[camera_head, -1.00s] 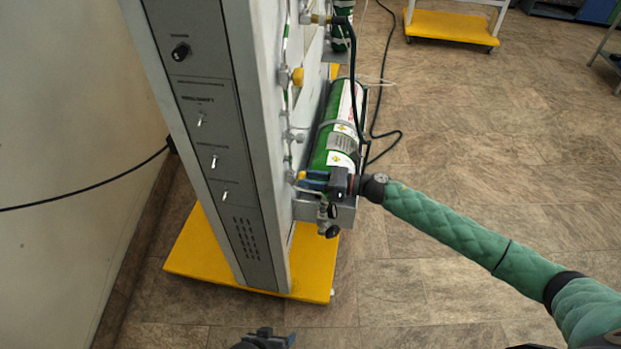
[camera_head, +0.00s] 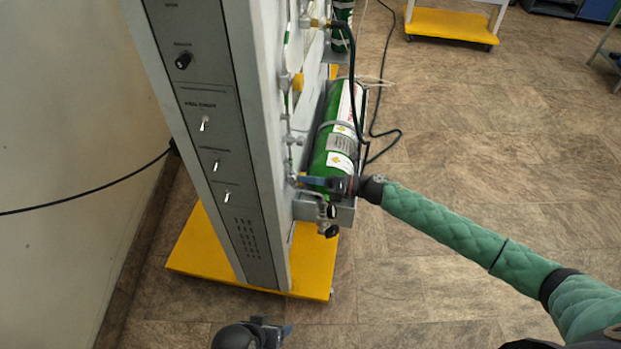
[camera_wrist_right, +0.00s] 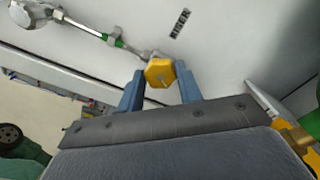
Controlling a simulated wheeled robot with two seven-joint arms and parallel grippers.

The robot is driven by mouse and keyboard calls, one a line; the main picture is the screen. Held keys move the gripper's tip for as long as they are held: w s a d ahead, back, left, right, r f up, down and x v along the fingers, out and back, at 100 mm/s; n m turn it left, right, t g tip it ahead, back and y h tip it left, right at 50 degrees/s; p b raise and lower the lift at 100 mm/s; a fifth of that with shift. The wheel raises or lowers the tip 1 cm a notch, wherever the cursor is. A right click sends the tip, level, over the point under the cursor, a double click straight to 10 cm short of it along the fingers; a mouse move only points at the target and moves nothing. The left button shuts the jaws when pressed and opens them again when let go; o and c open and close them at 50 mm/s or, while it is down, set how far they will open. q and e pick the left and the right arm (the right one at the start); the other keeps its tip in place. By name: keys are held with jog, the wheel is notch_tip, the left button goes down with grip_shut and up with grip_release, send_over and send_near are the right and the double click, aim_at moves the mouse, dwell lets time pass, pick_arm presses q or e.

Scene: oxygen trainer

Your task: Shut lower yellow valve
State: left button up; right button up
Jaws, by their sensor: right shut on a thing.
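The lower yellow valve (camera_wrist_right: 159,72) is a faceted yellow knob on the pale panel in the right wrist view. It sits between the two blue fingers of my right gripper (camera_wrist_right: 160,90), which is shut on it. In the head view my right gripper (camera_head: 308,180) reaches the panel's side from the right, beside the lower green cylinder (camera_head: 333,140). The gripper largely hides the lower valve there. My left gripper (camera_head: 268,334) is at the bottom edge of the head view, away from the panel. Its finger opening is unclear.
Another yellow knob (camera_head: 298,82) is higher on the panel. The grey cabinet (camera_head: 225,130) with switches stands on a yellow base (camera_head: 190,255). A black hose (camera_head: 353,85) hangs near the cylinder. Dark fittings (camera_head: 328,228) lie just below my right gripper. The tiled floor is open at right.

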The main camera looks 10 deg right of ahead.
pick_arm(q)
jog(key=shift+s+r, duration=0.15)
jog(key=shift+r, duration=0.05)
pick_arm(e)
jog(key=shift+w+r, duration=0.1)
jog(key=o, duration=1)
pick_arm(q)
notch_tip(320, 180, down, 7)
jog(key=b, duration=0.1)
jog(key=shift+w+d+t+b, duration=0.25)
jog(key=shift+w+t+b, duration=0.05)
jog(key=shift+w, duration=0.15)
pick_arm(e)
jog(key=v, duration=0.8)
pick_arm(q)
jog(key=shift+f, duration=0.1)
